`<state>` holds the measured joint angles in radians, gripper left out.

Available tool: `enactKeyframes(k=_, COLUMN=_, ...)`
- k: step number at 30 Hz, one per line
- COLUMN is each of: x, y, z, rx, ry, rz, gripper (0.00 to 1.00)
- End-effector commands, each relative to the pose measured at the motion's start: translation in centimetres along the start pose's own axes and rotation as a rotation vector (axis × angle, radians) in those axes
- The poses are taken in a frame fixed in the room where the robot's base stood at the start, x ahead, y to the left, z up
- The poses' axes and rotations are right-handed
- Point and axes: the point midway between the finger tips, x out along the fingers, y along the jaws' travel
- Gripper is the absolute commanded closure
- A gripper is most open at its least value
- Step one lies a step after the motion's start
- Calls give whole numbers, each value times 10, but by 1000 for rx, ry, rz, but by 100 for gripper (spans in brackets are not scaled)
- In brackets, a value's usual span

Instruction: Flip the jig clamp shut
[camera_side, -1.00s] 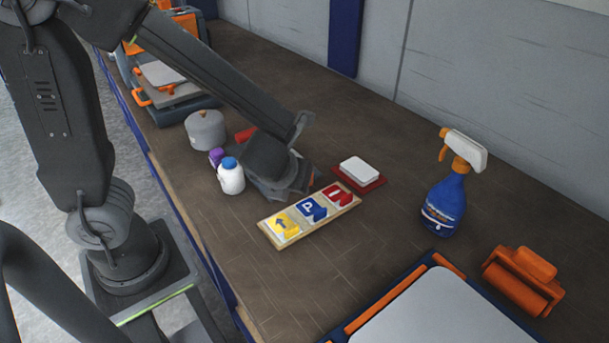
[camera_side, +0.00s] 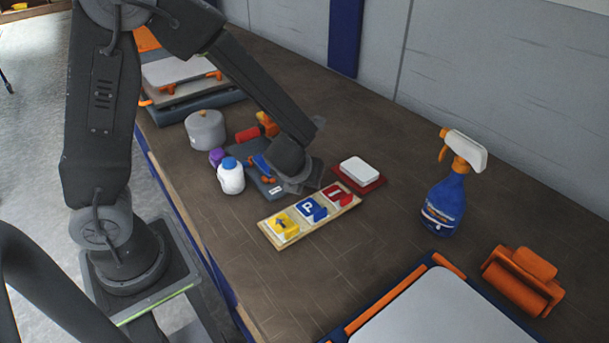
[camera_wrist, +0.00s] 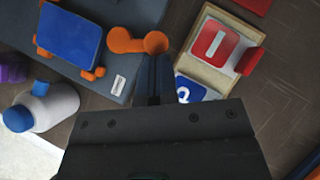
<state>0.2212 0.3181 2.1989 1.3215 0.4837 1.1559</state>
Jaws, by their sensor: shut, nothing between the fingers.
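The jig is a grey-blue base (camera_wrist: 118,88) with a blue plate (camera_wrist: 70,38) on it, in the upper left of the wrist view. Small orange parts sit at the plate's corners. An orange clamp lever (camera_wrist: 128,42) lies right of the plate, with a round end by my fingertips. My gripper (camera_wrist: 157,60) is shut and empty, its tips at that round end; I cannot tell whether they touch. In the side view my gripper (camera_side: 297,183) is over the right part of the jig base (camera_side: 256,182) and hides the clamp. The blue plate (camera_side: 262,166) shows beside it.
A wooden rack (camera_side: 312,217) with yellow, blue and red signs stands close in front. A red pad (camera_side: 360,180) and a spray bottle (camera_side: 443,200) are right.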

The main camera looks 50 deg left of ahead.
Motion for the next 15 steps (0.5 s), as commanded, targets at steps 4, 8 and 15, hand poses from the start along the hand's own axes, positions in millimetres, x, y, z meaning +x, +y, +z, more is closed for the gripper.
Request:
enactKeyframes(k=4, x=0, y=-1, z=0, rx=-8, ry=0, rz=6, gripper=100)
enactKeyframes(k=8, x=1, y=-2, z=2, rx=-32, ry=-1, rz=25, gripper=100)
enactKeyframes(k=15, x=2, y=-3, z=3, rx=-60, ry=-1, rz=47, gripper=100)
